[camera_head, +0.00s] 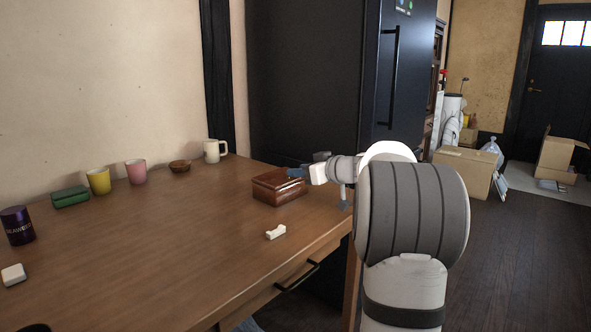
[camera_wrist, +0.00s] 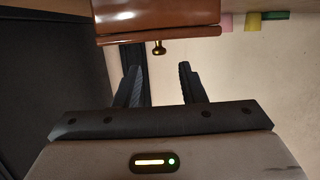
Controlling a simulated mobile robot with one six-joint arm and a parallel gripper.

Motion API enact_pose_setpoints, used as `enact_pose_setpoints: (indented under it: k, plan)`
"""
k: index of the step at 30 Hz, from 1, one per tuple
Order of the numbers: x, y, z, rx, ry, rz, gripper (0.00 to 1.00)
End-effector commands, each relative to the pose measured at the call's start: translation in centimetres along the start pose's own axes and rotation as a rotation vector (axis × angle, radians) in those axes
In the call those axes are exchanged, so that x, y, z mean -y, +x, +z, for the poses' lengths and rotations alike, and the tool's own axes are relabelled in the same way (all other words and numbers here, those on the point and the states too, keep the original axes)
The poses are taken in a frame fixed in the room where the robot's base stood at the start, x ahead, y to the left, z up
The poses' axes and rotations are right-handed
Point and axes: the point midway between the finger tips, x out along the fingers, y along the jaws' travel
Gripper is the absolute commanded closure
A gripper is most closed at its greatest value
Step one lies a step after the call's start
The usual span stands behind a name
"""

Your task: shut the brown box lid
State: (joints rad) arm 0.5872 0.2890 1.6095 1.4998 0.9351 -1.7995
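The brown box (camera_head: 277,191) is glossy, reddish-brown wood and sits near the right edge of the table. Its lid (camera_head: 270,180) looks down over the body in the head view; I cannot tell whether a small gap remains. In the wrist view the box (camera_wrist: 157,17) fills the top middle, with a dark seam and a small brass knob (camera_wrist: 159,48) on its edge. My gripper (camera_wrist: 158,72) is open and empty, its two dark fingers apart, pointing toward the knob side. In the head view my arm partly hides the gripper, which is at the box's right side.
A white object (camera_head: 276,232) lies in front of the box. A white mug (camera_head: 212,151), small brown bowl (camera_head: 180,166), pink cup (camera_head: 136,172), yellow cup (camera_head: 99,181) and green box (camera_head: 70,197) line the back. A dark purple canister (camera_head: 17,225) stands left.

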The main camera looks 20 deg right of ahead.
Motion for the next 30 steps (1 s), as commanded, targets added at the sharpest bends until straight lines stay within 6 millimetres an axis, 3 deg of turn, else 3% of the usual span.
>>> enact_pose_setpoints:
  k: [3, 9, 25, 30]
  plan:
    - [-0.1, -2.2, -0.3, -0.001, 0.001, 0.003, 0.63]
    - [-0.1, -4.2, -0.1, 0.0, 0.0, 0.001, 0.63]
    - [-0.1, -4.5, -0.1, 0.001, 0.001, 0.0, 0.63]
    - [2.4, -4.6, -1.9, 0.052, 0.033, -0.035, 0.63]
